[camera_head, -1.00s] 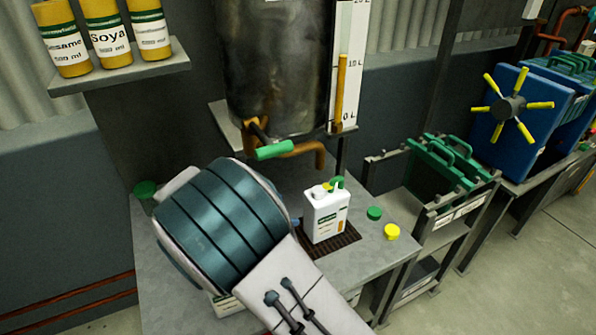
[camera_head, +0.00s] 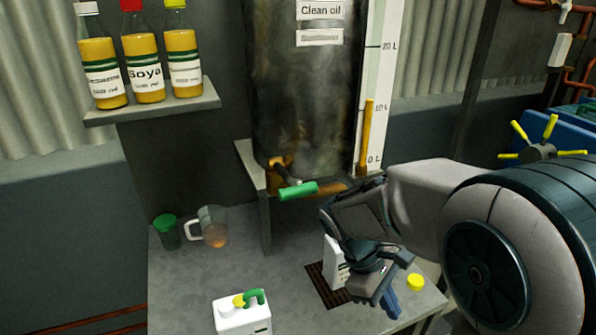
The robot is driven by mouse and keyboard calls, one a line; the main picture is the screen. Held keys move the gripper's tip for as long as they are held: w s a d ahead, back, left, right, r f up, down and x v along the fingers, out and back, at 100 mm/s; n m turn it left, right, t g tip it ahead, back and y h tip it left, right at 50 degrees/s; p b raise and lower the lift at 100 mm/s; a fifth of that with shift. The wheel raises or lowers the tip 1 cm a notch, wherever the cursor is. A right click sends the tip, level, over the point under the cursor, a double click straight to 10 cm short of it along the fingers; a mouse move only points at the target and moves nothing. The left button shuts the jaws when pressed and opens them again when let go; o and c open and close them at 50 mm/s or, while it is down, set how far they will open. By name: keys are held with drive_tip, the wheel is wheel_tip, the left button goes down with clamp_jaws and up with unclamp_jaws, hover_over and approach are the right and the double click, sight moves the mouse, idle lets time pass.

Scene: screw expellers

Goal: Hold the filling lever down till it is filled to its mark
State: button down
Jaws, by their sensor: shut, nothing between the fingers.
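The filling lever (camera_head: 299,191) has a green grip and sticks out from the orange tap below the dark clean oil tank (camera_head: 303,90). A white jug (camera_head: 334,262) stands on the dark grate (camera_head: 325,290) under the spout, mostly hidden behind my gripper. My gripper (camera_head: 388,304) is shut and empty, with blue fingertips pointing down in front and right of this jug. It is apart from the lever, below and to the right of it. The fill mark and the level in the jug cannot be seen.
A second white jug (camera_head: 242,318) stands at the front of the bench. A yellow cap (camera_head: 415,282) lies at the right. Oil bottles stand on a shelf (camera_head: 150,108). The tank's gauge (camera_head: 368,135) reads roughly 10 L.

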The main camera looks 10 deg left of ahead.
drive_tip(key=s+d+r+m+t+y+p, duration=0.1)
drive_tip(key=s+d+r+m+t+y, duration=0.3)
drive_tip(key=m, duration=0.8)
wheel_tip(320, 180, up, 2)
drive_tip(key=s+d+y, duration=0.2)
drive_tip(key=s, duration=0.1)
drive_tip(key=shift+d, duration=0.15)
drive_tip(key=shift+d, duration=0.1)
